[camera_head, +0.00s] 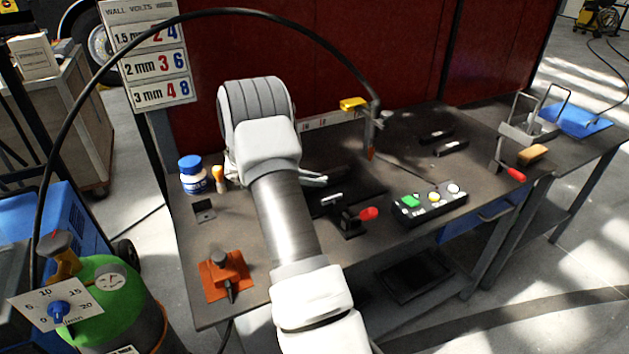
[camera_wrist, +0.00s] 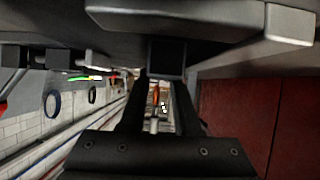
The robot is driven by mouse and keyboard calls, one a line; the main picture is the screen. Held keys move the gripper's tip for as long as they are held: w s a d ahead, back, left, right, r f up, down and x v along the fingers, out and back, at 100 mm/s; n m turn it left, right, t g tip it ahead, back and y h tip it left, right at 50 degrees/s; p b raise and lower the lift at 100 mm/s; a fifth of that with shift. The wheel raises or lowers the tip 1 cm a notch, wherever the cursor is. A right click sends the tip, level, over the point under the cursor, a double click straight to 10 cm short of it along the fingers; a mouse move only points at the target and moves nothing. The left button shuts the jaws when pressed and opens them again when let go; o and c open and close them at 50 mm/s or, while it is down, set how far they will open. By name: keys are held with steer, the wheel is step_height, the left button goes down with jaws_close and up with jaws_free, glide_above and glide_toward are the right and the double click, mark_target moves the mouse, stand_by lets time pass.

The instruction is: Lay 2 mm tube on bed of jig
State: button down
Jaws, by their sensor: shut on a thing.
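My gripper (camera_wrist: 166,80) shows in the wrist view with its two black fingers closed in on a dark, square-ended piece (camera_wrist: 167,58), which appears to be the tube. Its wall thickness cannot be read. In the head view my own arm hides the gripper and most of what it holds. The jig (camera_head: 345,197) looks like a dark plate on the bench, just right of my arm. A toggle clamp with a red handle (camera_head: 368,213) stands at its front. Whether the held piece touches the bed cannot be told.
A button box (camera_head: 430,203) stands right of the jig. Two dark bars (camera_head: 450,147) lie on the bench behind it. A black cable (camera_head: 270,13) arches overhead. The red panel (camera_head: 350,65) closes the back.

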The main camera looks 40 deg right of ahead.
steer(key=c, duration=0.9)
jaws_free()
steer(key=shift+f, duration=0.1)
